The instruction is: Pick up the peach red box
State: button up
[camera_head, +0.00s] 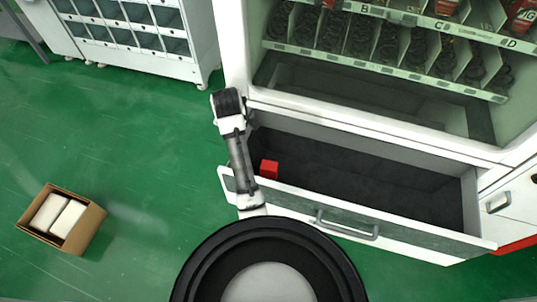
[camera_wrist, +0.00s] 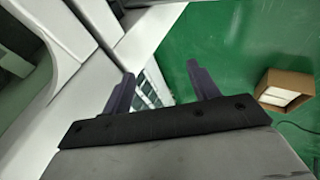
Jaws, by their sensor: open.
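A small red box (camera_head: 269,169) lies in the left end of the open bottom drawer (camera_head: 370,181) of the vending machine, on its dark floor. It is not visible in the wrist view. My arm reaches over the left end of the drawer, just left of the box. My gripper (camera_wrist: 160,69) is open and empty in the wrist view, its two dark fingers spread apart. In the head view the fingers cannot be made out. The wrist view looks past white machine panels toward the green floor, and nothing is between the fingers.
The vending machine's shelves (camera_head: 400,75) with coils rise behind the drawer. The drawer's front wall with a handle (camera_head: 346,226) stands between my base and its inside. A cardboard carton (camera_head: 88,228) with white packs sits on the floor at left. A white cabinet (camera_head: 180,67) stands behind.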

jog(key=s+d+f+g+p, duration=0.1)
jog(key=s+d+f+g, duration=0.1)
jog(key=s+d, duration=0.1)
jog(key=s+d+f+g+h+p, duration=0.1)
jog(key=s+d+f+g, duration=0.1)
jog(key=s+d+g, duration=0.1)
jog(key=s+d+f+g+p, duration=0.2)
jog(key=s+d+f, duration=0.1)
jog(key=s+d, duration=0.1)
jog(key=shift+s+d+n+h, duration=0.15)
jog(key=shift+d, duration=0.3)
jog(key=shift+s+d+n+h, duration=0.15)
jog(key=shift+d, duration=0.3)
notch_tip(320, 180, down, 7)
jog(key=shift+f, duration=0.1)
jog(key=shift+d+f+p, duration=0.2)
jog(key=shift+f+p, duration=0.3)
jog(key=shift+f, duration=1.1)
jog(key=shift+d+f+p, duration=0.15)
jog(key=shift+f+p, duration=0.3)
jog(key=shift+f, duration=1.1)
jog(key=c, duration=1.1)
jog(key=shift+r, duration=0.1)
